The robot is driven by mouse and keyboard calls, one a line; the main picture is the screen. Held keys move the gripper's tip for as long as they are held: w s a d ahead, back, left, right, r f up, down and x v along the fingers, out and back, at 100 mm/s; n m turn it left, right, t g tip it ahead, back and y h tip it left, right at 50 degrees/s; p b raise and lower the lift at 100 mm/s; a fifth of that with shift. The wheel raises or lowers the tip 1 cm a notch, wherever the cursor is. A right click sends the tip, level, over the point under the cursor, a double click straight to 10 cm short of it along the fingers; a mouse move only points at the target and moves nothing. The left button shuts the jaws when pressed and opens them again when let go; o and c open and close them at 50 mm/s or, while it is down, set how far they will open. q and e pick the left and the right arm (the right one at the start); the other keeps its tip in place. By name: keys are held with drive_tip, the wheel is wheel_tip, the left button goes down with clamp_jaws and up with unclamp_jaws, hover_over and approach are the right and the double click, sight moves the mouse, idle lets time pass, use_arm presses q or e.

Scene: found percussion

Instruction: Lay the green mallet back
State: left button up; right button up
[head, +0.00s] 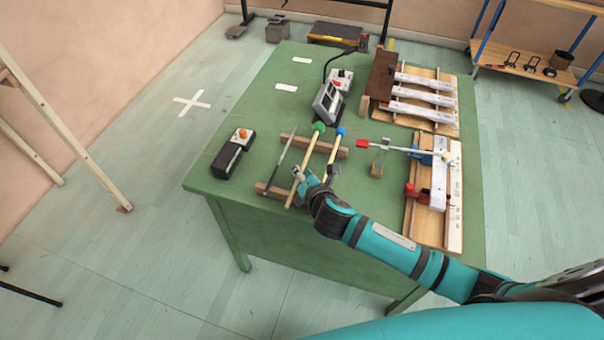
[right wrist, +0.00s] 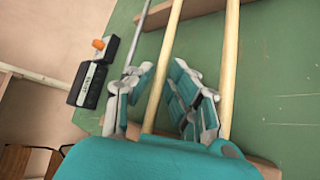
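The green mallet has a green ball head (head: 319,127) and a pale wooden shaft. It lies across two wooden rest bars on the green table, between a grey rod (head: 282,160) and a blue-headed mallet (head: 341,131). My right gripper (head: 299,176) is low over the shaft near its handle end. In the right wrist view my fingers (right wrist: 163,82) stand apart on either side of the middle shaft (right wrist: 164,58), with gaps visible. The mallet heads are outside that view. My left gripper is not in view.
A black box with an orange button (head: 232,154) stands left of the rest bars. A grey device (head: 328,103) is behind them. The table's left back is mostly clear.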

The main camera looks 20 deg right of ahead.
drive_tip(key=o, duration=0.3)
drive_tip(key=shift+s, duration=0.1)
drive_tip(key=v, duration=0.6)
drive_tip(key=shift+s, duration=0.35)
drive_tip(key=shift+s+r, duration=0.25)
drive_tip(key=shift+s, duration=0.05)
drive_tip(key=shift+s+r, duration=0.15)
drive_tip(key=shift+r, duration=0.1)
